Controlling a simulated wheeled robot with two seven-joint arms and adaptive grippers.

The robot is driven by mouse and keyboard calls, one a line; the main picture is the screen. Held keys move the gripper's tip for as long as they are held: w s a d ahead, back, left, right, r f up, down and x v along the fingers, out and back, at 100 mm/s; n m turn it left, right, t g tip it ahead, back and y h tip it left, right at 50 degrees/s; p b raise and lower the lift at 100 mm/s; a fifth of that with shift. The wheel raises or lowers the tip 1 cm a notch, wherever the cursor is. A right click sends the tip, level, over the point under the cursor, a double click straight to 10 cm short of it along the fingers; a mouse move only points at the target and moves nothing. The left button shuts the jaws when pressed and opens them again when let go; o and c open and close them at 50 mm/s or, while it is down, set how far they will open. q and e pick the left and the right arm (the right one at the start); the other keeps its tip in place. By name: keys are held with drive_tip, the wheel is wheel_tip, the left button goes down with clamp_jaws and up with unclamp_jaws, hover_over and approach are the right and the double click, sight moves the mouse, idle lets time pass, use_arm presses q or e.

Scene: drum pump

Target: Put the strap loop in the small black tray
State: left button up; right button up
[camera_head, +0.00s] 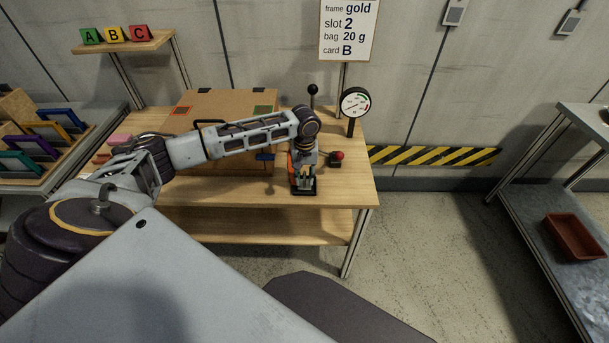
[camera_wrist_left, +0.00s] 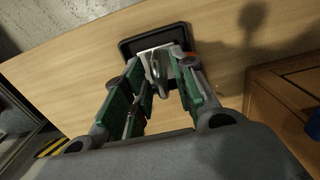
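The small black tray (camera_wrist_left: 129,48) lies on the wooden table near its front edge, below my left gripper; it also shows in the head view (camera_head: 303,193). A pale metallic piece with a loop shape, seemingly the strap loop (camera_wrist_left: 157,68), is in or just above the tray, between my left fingers. My left gripper (camera_wrist_left: 162,84) points down at the tray, its green-padded fingers apart with a gap around the piece. It also shows in the head view (camera_head: 303,180). I cannot tell if the piece touches the tray floor. My right gripper is out of view.
A large brown box (camera_head: 222,103) stands behind my left arm. A red-knobbed device (camera_head: 338,157) and a gauge (camera_head: 355,102) are right of the gripper. Letter cards (camera_head: 115,34) sit on a shelf. A reddish bin (camera_head: 575,238) is on the right rack.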

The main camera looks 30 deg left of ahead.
sight(305, 173)
use_arm(q)
drive_tip(key=shift+r, duration=0.4)
wheel_tip(305, 173, up, 10)
drive_tip(key=shift+p, duration=0.3)
drive_tip(key=shift+r, duration=0.75)
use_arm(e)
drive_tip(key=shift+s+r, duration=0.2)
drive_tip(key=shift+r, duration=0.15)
